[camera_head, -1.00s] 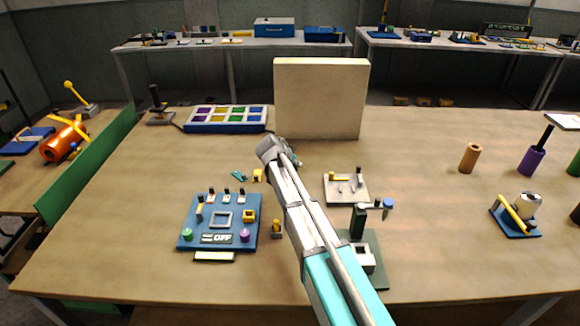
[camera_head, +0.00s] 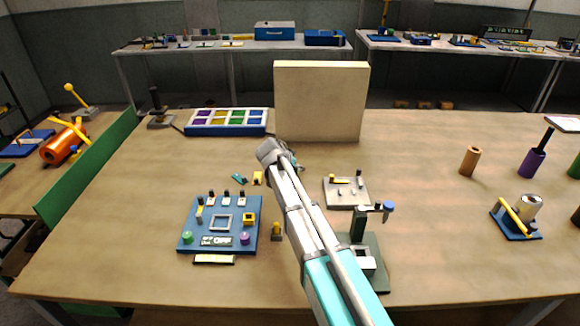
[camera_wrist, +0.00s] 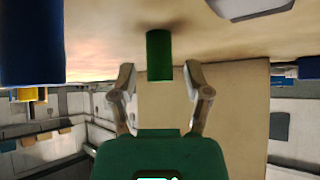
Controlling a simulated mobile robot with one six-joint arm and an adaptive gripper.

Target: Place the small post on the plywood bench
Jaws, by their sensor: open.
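A small green post (camera_wrist: 159,52) stands out from the bench surface in the wrist view, which looks upside down. My gripper (camera_wrist: 161,74) is open, with one finger on each side of the post's free end and a visible gap on both sides. In the head view my gripper (camera_head: 272,152) is over the middle of the plywood bench (camera_head: 430,230), in front of an upright beige board (camera_head: 320,100). The green post is not visible there; my arm seems to hide it.
A blue control panel (camera_head: 218,222) lies left of my arm. A grey switch plate (camera_head: 346,191) and a dark green fixture (camera_head: 374,275) are to its right. A compartment tray (camera_head: 226,129) sits behind left. Brown (camera_head: 469,160) and purple (camera_head: 532,162) cylinders stand right. The right-centre bench is clear.

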